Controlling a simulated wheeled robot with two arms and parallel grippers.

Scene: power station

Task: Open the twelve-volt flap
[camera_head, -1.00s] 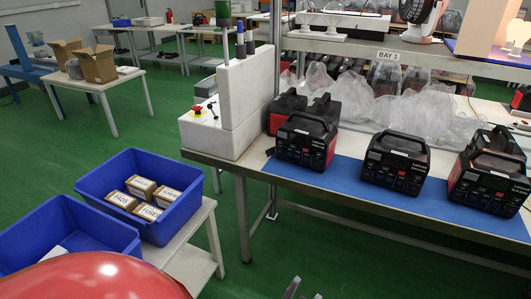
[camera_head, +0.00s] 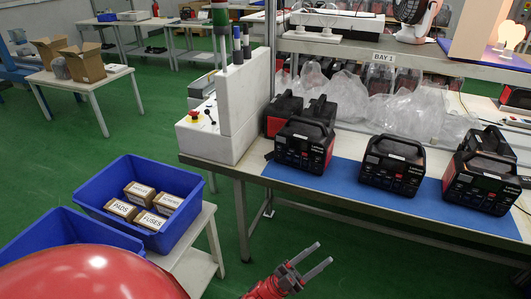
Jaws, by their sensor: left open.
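Several black power stations with red parts stand upright on the blue mat (camera_head: 345,180) of the bench: a left one (camera_head: 303,146), a middle one (camera_head: 391,166) and a right one (camera_head: 482,184). Their fronts carry small panels and sockets; the twelve-volt flap is too small to make out. My left gripper (camera_head: 324,252) is at the bottom middle, in front of the bench and apart from the power stations. Its two grey fingers are open, empty and point up to the right. My right gripper is not in view.
A white machine block (camera_head: 222,120) with a red stop button stands at the bench's left end. Blue bins (camera_head: 180,180) with labelled boxes stand on a low table at left. A shelf (camera_head: 400,55) marked BAY 1 overhangs the back. Green floor lies free before the bench.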

